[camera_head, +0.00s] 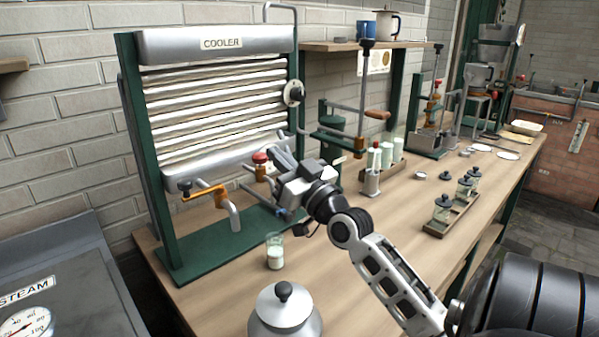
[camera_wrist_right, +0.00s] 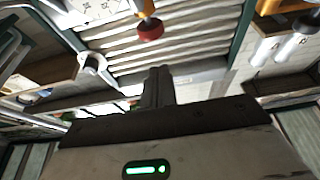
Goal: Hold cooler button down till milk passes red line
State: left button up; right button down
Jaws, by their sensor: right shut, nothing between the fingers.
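The cooler (camera_head: 220,43) is a green frame with pale ribbed pipes, standing at the left of the wooden bench. Its red button (camera_head: 260,157) sits on an orange fitting at the lower right; it also shows in the right wrist view (camera_wrist_right: 150,29). My right gripper (camera_head: 282,158) is shut and empty, just right of the button. In the right wrist view its closed fingers (camera_wrist_right: 158,72) appear apart from the button. A glass jar (camera_head: 275,252) with white milk in its lower part stands on the bench in front. I cannot make out a red line. My left gripper is out of view.
A metal spout (camera_head: 234,214) hangs below an orange lever (camera_head: 203,193), left of the jar. A lidded metal can (camera_head: 285,312) stands at the front. A wooden rack of small jars (camera_head: 436,224) lies to the right.

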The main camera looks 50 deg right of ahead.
jog(key=shift+b+v, duration=0.65)
jog(key=shift+v, duration=2.25)
jog(key=shift+r, duration=0.1)
